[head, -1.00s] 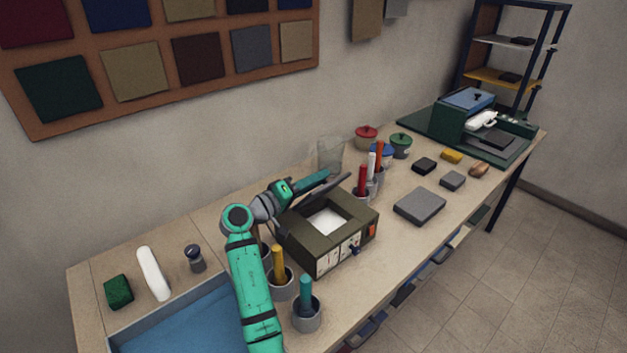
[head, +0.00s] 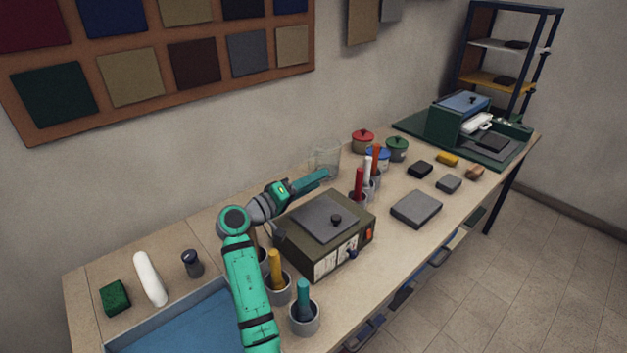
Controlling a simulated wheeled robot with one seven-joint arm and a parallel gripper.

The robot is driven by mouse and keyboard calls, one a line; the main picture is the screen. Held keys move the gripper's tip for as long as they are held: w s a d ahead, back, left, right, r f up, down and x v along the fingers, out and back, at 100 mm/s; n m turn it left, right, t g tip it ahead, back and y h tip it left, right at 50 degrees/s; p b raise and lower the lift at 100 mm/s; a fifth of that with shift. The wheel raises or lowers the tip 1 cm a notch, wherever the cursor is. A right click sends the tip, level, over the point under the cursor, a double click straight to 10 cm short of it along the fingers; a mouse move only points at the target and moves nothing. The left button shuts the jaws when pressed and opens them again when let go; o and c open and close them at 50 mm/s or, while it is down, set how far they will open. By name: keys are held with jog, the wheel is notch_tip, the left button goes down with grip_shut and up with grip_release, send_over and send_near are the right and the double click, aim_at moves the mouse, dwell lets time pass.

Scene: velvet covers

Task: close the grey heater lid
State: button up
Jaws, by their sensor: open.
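The heater is an olive-brown box (head: 300,252) in the middle of the bench, with white dial panels and an orange switch on its front. Its grey lid (head: 318,214) lies flat over the top opening, with a dark round knob near its front right edge. The white inside of the heater is covered. My gripper (head: 318,179) is above and behind the lid's back edge, apart from the lid as far as I can see. It points to the right. The gap between its fingers is hard to make out at this angle, and nothing shows held in it.
Cups with red, white and orange-handled tools (head: 366,182) stand right of the heater, near a clear beaker (head: 327,160). Cups with yellow and teal handles (head: 304,316) stand at its front left. A grey slab (head: 416,209) lies to the right. A blue tray (head: 185,325) is at the left front.

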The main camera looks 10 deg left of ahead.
jog(key=s+d+r, duration=0.2)
jog(key=s+r, duration=1)
jog(key=s, duration=0.2)
jog(key=shift+d, duration=0.1)
